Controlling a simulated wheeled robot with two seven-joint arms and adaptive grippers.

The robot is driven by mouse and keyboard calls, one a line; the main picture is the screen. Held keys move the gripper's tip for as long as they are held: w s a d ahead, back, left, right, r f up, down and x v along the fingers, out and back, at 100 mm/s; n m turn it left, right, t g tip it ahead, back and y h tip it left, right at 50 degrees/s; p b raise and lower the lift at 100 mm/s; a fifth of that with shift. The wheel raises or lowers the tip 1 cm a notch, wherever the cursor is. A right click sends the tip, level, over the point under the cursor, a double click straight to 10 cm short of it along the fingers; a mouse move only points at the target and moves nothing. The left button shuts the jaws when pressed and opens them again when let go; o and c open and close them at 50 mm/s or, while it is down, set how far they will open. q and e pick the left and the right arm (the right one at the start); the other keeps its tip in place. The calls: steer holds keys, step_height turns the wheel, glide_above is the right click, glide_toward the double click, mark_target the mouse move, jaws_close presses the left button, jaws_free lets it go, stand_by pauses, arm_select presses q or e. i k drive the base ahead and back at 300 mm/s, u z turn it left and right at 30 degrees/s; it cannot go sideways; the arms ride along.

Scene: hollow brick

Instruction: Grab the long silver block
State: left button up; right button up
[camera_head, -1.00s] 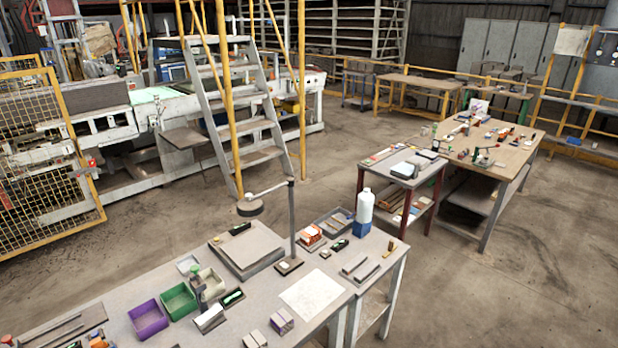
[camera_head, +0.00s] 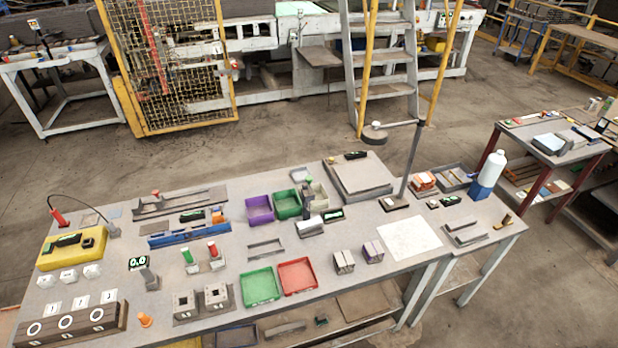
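A pair of long grey metal bars (camera_head: 464,231) lies near the right end of the workbench (camera_head: 345,230), right of a white sheet. They look like long silver blocks. A hollow grey rectangular frame (camera_head: 266,248) lies mid-bench, behind the green and red trays. I cannot tell for sure which item is the long silver block. Neither of my grippers is in view.
A green tray (camera_head: 260,287) and a red tray (camera_head: 297,277) lie near the front edge. A lamp post (camera_head: 411,165) rises behind the white sheet (camera_head: 409,238). A white bottle (camera_head: 491,169) stands at the back right. The bench's left half is crowded with tools.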

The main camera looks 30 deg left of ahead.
mark_target(307, 226)
steer(key=u, duration=0.4)
steer(key=k, duration=0.45)
steer(key=u, duration=1)
steer(key=i, duration=0.3)
